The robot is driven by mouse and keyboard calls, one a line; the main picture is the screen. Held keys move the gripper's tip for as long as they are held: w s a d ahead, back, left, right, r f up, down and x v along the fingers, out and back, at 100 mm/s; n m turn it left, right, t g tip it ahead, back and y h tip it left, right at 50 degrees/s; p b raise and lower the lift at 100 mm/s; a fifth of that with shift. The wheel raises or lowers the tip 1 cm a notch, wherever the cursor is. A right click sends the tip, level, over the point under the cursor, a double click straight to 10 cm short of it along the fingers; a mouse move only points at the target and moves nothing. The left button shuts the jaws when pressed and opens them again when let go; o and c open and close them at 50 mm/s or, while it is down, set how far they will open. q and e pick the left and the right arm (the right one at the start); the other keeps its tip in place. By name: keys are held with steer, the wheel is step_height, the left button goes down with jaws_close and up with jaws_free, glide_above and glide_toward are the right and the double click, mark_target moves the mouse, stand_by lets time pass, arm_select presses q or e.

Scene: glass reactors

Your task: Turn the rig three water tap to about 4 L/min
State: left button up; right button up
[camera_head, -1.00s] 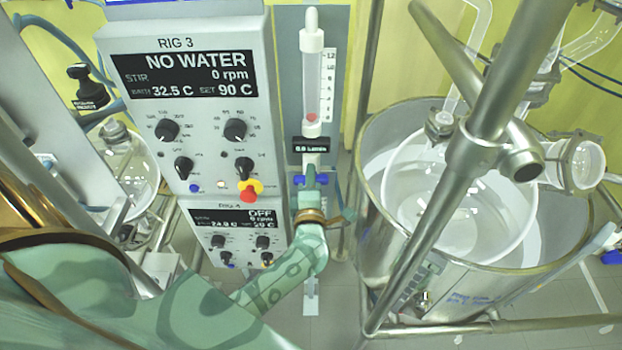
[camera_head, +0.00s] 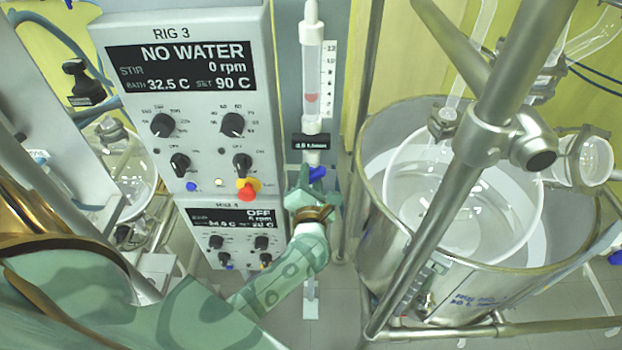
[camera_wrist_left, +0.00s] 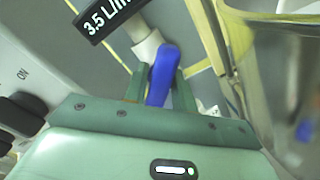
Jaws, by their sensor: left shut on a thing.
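The blue tap handle (camera_head: 318,173) sits under the rig three flow meter (camera_head: 312,60). My left gripper (camera_head: 312,187) is shut on it. In the left wrist view the handle (camera_wrist_left: 163,75) stands between the two green fingers of my left gripper (camera_wrist_left: 158,84), turned at an angle to the pipe. The small flow display (camera_wrist_left: 107,18) reads about 3.5 L/min there; its digits are blurred in the head view (camera_head: 311,143). The red float (camera_head: 312,98) sits near the 4 mark. My right gripper is not in view.
The Rig 3 panel (camera_head: 130,120) shows NO WATER, 0 rpm, with knobs and a red and yellow button (camera_head: 249,189). The Rig 4 panel (camera_head: 195,226) is below it. A steel vessel (camera_head: 375,235) with a glass flask and metal poles (camera_head: 420,215) stands close on the right.

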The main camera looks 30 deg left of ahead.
arm_select(q)
steer(key=shift+n, duration=0.4)
steer(key=o, duration=0.8)
steer(key=shift+o, duration=0.2)
steer(key=b+v, duration=0.2)
steer(key=v, duration=1.4)
steer(key=shift+s+b, duration=0.2)
steer(key=shift+b, duration=0.1)
